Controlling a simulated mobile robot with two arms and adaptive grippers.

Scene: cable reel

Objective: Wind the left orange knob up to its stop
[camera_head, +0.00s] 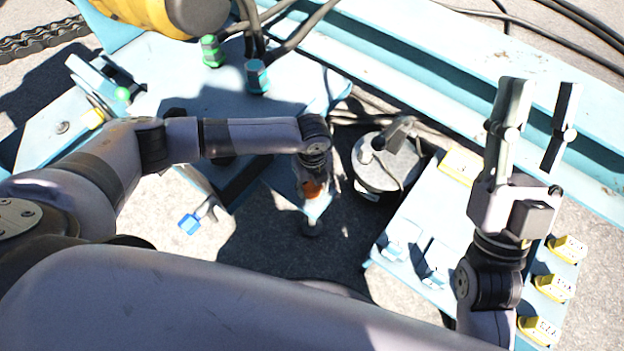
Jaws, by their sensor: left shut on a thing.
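An orange knob (313,188) shows in the middle of the head view, at the edge of a light blue machine panel. My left gripper (312,182) is at the end of the arm from the left and is shut on this knob. Its wrist hides most of the fingers and part of the knob, so the knob's turn cannot be read. My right gripper (538,108) is at the right, with its two fingers spread apart and nothing between them. It is above the light blue box and frame, well away from the orange knob.
A blue knob (190,224) is at lower left. Green (211,50) and teal (257,76) fittings with cables stand behind. A light blue box with yellow parts (553,287) lies under my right arm.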

